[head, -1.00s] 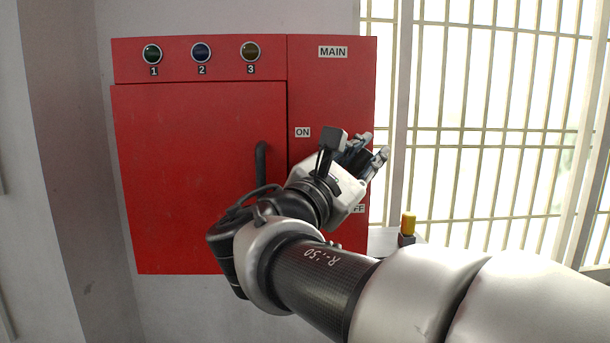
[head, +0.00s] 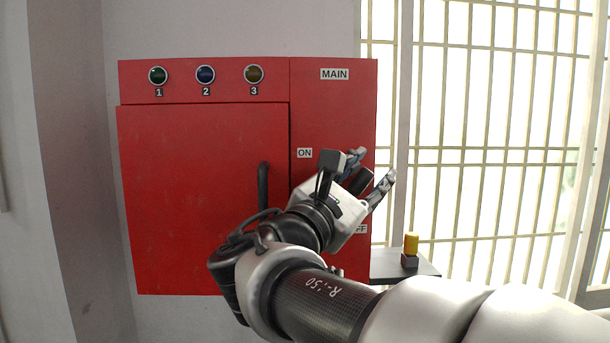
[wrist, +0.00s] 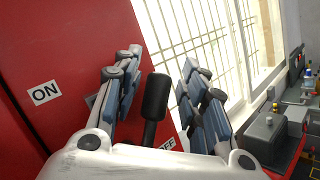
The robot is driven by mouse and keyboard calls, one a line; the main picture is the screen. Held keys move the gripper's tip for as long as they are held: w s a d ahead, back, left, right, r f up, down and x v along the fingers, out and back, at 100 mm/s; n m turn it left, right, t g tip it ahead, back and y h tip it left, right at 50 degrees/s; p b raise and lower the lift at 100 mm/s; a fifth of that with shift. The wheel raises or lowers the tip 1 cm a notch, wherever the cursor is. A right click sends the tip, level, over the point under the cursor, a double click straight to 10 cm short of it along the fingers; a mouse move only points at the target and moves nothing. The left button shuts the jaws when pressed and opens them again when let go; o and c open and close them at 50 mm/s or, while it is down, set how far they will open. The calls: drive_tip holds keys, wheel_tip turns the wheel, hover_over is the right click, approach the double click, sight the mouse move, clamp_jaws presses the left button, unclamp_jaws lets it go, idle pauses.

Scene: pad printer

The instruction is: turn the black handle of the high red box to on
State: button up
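The high red box (head: 200,200) hangs on the wall with a MAIN panel on its right side. The panel bears an ON label (head: 304,153) above and a partly hidden OFF label (head: 361,229) below. The black handle (wrist: 155,97) stands between my gripper's open fingers in the wrist view, with a finger on each side and gaps visible. In the head view a dark part of the handle (head: 362,180) shows between the fingers. My gripper (head: 374,168) is open in front of the panel's right part. The handle's base is partly hidden by my gripper.
The door has a black vertical pull (head: 263,185) left of my wrist. Three round lights run along the top. A small shelf (head: 425,266) with a yellow-topped item (head: 411,244) stands at right, before a barred window (head: 480,110). A grey machine (wrist: 272,135) shows in the wrist view.

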drive_tip(key=v, duration=0.8)
